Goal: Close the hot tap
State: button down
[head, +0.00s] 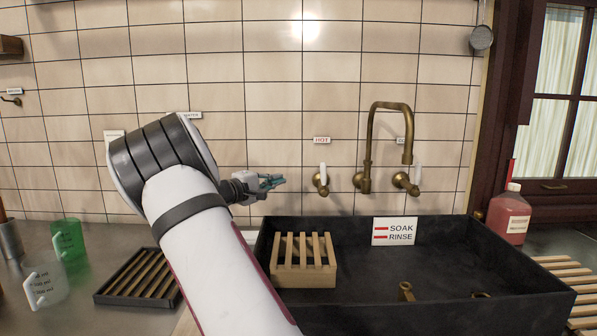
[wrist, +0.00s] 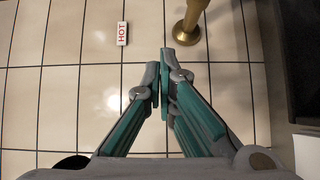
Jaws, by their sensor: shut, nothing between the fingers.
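The hot tap (head: 320,182) is a brass valve on the tiled wall with a white lever standing upright on it, under a small HOT label (head: 321,140). My gripper (head: 279,181) is just left of the tap in the head view, at about its height, with a gap between them. In the wrist view the teal and grey fingers (wrist: 165,72) are together and hold nothing. The brass base of the hot tap (wrist: 187,28) shows ahead of the fingertips, cut off by the top edge, with the HOT label (wrist: 122,33) beside it. The lever does not show there.
A brass spout (head: 388,108) rises right of the hot tap, then the cold tap (head: 402,182) with its white lever. Below is a dark sink (head: 440,290) with a wooden rack (head: 304,278) and a SOAK/RINSE sign (head: 394,231). A red bottle (head: 509,212) stands right.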

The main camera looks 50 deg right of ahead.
aim_at(324, 180)
jog(key=s+a+n+t+p, duration=0.1)
jog(key=s+a+n+p, duration=0.15)
jog(key=p, duration=0.65)
jog(key=s+d+p, duration=0.1)
jog(key=s+d, duration=0.1)
jog(key=d, duration=1)
jog(key=shift+s+d+r+m+h, duration=0.2)
jog(key=shift+m+h, duration=0.1)
jog(key=shift+m, duration=0.15)
jog(key=shift+s+d+r+m+p, duration=0.25)
jog(key=shift+s+d+m+p, duration=0.2)
jog(key=shift+p, duration=0.3)
